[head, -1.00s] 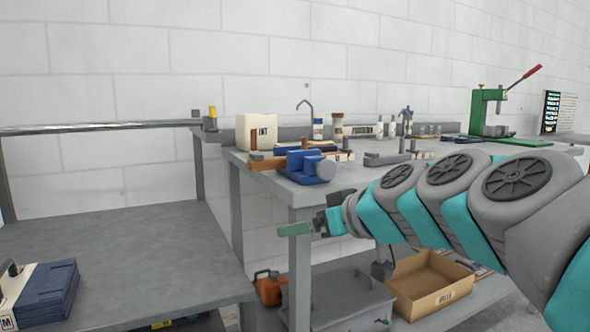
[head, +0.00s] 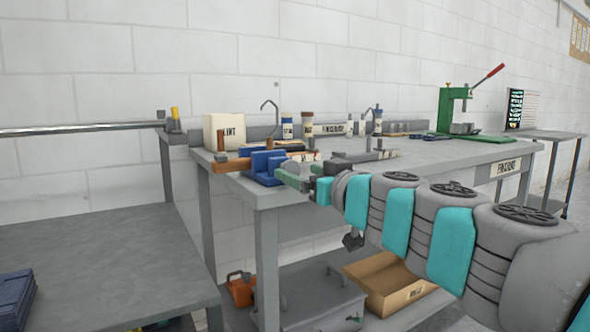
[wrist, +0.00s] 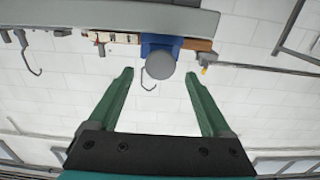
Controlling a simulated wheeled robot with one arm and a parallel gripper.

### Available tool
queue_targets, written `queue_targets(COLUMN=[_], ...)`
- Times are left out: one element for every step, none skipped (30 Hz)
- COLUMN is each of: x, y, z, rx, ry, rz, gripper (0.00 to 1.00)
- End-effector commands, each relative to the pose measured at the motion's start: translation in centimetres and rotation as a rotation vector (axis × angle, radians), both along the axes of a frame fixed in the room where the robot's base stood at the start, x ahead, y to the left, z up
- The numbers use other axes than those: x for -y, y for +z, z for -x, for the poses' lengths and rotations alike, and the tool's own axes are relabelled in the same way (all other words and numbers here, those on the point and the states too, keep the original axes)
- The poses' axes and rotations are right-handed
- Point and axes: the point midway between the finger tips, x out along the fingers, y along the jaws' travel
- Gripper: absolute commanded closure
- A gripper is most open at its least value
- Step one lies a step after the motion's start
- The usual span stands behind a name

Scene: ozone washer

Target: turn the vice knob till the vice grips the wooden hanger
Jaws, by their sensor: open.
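The blue vice (head: 264,163) stands at the near left corner of the workbench. Its round grey knob (wrist: 159,65) shows in the wrist view, in front of the vice's blue body (wrist: 147,46). The brown wooden hanger (head: 236,166) sticks out to the left of the vice; its wood also shows in the wrist view (wrist: 198,44). A thin metal hook rises behind the vice. My gripper (wrist: 158,76) is open and empty, its green fingers on either side of the knob in the picture. I cannot tell the remaining gap. In the head view my gripper (head: 287,177) partly covers the knob.
The workbench (head: 420,160) carries a white box (head: 223,131), small bottles (head: 307,124) and a green press (head: 452,110) farther right. Another grey fixture (head: 367,156) stands right of the vice. A cardboard box (head: 385,286) lies on the lower shelf.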

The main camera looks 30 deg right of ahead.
Motion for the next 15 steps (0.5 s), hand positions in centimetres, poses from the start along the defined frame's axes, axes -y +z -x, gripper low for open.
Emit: queue_targets(x=[-0.2, -0.2, -0.2, -0.2, -0.2, -0.2, -0.2, -0.2, -0.2, -0.2, -0.1, -0.1, -0.1, -0.1, -0.1], y=[0.0, 0.0, -0.1, -0.1, -0.1, -0.1, -0.1, -0.1, -0.1, -0.1, -0.1, -0.1, -0.1, -0.1, -0.1], z=[-0.6, -0.9, -1.3, -1.5, -1.8, -2.1, -2.3, -2.5, -2.6, -2.7, -2.8, -2.9, -3.0, -3.0, -3.0], rx=[-0.002, -0.002, -0.001, -0.001, -0.001, -0.001, -0.002, -0.002, -0.002, -0.002, -0.002, -0.002, -0.002, -0.002, -0.002], ry=[0.003, 0.004, 0.004, 0.005, 0.005, 0.005, 0.005, 0.005, 0.004, 0.003, 0.002, 0.002, 0.001, 0.001, 0.001], rz=[-0.001, -0.002, -0.001, 0.000, -0.001, -0.002, -0.002, -0.001, 0.000, 0.000, 0.000, 0.000, -0.001, -0.001, -0.001], gripper=[0.17, 0.17, 0.17, 0.17, 0.17, 0.17, 0.17, 0.17, 0.17, 0.17, 0.17, 0.17, 0.17, 0.17, 0.17])
